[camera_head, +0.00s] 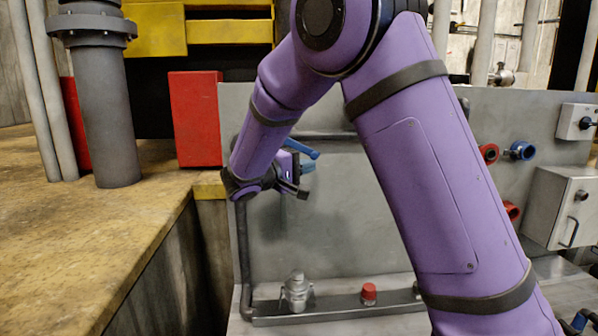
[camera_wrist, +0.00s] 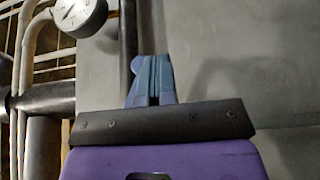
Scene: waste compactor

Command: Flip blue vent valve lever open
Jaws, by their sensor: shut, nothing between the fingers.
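The blue vent valve lever (camera_head: 301,149) shows in the head view as a short blue bar just above my gripper, slanting down to the right, in front of the grey panel. Its valve body is hidden behind my arm. In the wrist view my gripper's fingers (camera_wrist: 153,78) are shut together and empty. A rounded blue piece (camera_wrist: 137,63), probably the lever, shows just behind the left finger. I cannot tell whether the fingers touch it.
A red box (camera_head: 195,118) stands left of my forearm on the yellowish floor ledge (camera_head: 90,230). A dark pipe (camera_head: 244,260) runs down the panel. A red button (camera_head: 369,293) and a metal fitting (camera_head: 297,290) sit below. A gauge (camera_wrist: 82,14) is at upper left.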

